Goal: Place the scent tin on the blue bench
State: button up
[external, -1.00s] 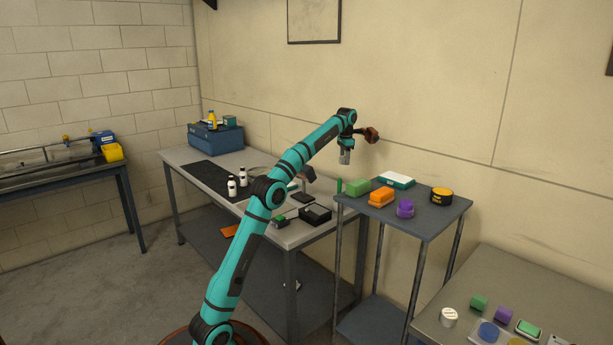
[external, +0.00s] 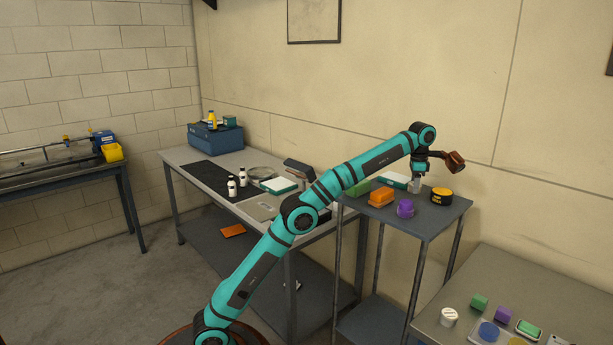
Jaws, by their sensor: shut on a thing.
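My gripper (external: 418,178) points down over the rear of the blue-grey stand (external: 425,222) and is shut on a small pale grey thing (external: 415,186). This may be the scent tin, but it is too small to read. It hangs low between a white-and-green box (external: 394,178) and a round black-and-yellow tin (external: 441,196). I cannot tell whether its bottom touches the stand's top. The stand's blue-grey top may be the blue bench; the picture does not settle that.
An orange block (external: 380,197), a purple jar (external: 405,209) and a green block (external: 358,193) crowd the stand's left half. The stand's front right is bare. A grey table (external: 460,285) with small items is at right. A long workbench (external: 205,165) stands behind my arm.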

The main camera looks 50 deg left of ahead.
jog(key=s+d+f+m, duration=0.1)
jog(key=s+d, duration=0.4)
jog(key=d, duration=0.5)
jog(key=s+d+f+m, duration=0.15)
jog(key=s+d, duration=0.35)
jog(key=d, duration=0.5)
jog(key=m, duration=0.3)
send_over(468, 293)
notch_tip(468, 293, down, 12)
jog(key=shift+r+n, duration=0.2)
jog(key=shift+n, duration=0.05)
jog(key=shift+f, duration=5)
jog(key=shift+f, duration=0.1)
jog(key=o, duration=1)
